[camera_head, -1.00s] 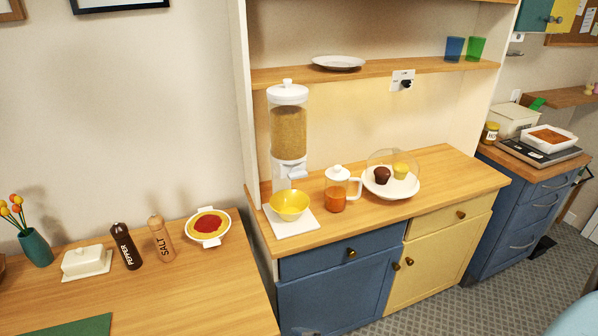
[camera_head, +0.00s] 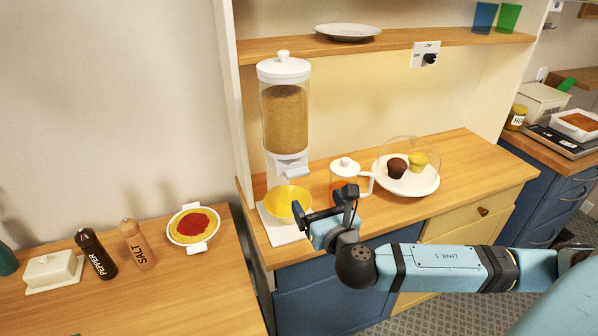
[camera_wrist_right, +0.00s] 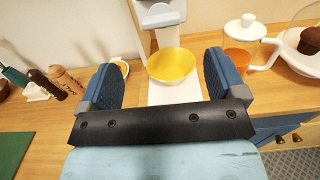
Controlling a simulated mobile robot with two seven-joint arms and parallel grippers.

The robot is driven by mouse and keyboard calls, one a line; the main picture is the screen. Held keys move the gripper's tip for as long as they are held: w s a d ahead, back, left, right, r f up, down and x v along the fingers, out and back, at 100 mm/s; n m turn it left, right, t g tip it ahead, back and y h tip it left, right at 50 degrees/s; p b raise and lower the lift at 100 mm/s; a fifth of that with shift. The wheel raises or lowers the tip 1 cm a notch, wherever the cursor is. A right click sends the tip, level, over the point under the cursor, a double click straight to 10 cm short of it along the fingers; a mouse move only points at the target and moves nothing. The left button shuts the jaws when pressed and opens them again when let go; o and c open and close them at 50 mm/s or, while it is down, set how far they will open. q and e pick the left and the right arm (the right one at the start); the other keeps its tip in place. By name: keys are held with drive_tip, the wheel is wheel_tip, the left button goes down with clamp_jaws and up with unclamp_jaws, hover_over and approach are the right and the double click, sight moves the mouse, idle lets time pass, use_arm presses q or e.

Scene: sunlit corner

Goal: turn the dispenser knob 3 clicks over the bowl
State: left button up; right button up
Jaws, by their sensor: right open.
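The cereal dispenser (camera_head: 285,118) is a clear cylinder of tan grain with a white lid and base, standing on the counter. Its white knob (camera_head: 297,173) sticks out at the front, and shows at the top of the right wrist view (camera_wrist_right: 160,18). The yellow bowl (camera_head: 284,199) sits below it on a white base plate (camera_head: 277,227). I cannot make out its contents. My right gripper (camera_head: 322,203) is open and empty, in front of the bowl and lower than the knob. In the right wrist view the bowl (camera_wrist_right: 172,65) shows between its fingers. My left gripper is out of view.
A glass jug (camera_head: 340,178) with orange contents stands close right of the bowl, partly behind my gripper. A plate with muffins (camera_head: 422,184) under a clear dome is farther right. A shelf (camera_head: 395,43) runs above. A pizza dish (camera_head: 195,226) is left.

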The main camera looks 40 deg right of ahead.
sight(301, 176)
drive_tip(key=p+x, duration=0.1)
drive_tip(key=x, duration=1)
drive_tip(key=shift+w, duration=0.3)
drive_tip(key=shift+c, duration=0.4)
drive_tip(key=c, duration=0.8)
drive_tip(key=shift+c, duration=0.2)
drive_tip(key=shift+m, duration=0.4)
drive_tip(key=m, duration=0.3)
drive_tip(key=shift+d+f+m, duration=0.1)
drive_tip(key=shift+m, duration=0.2)
drive_tip(key=m, duration=0.4)
drive_tip(key=shift+f+m+b, duration=0.1)
drive_tip(key=shift+m+b, duration=0.2)
drive_tip(key=shift+b, duration=0.1)
drive_tip(key=m, duration=0.4)
drive_tip(key=shift+s+d+b, duration=0.1)
drive_tip(key=shift+b, duration=0.2)
drive_tip(key=shift+f+m, duration=0.1)
drive_tip(key=shift+m, duration=2.3)
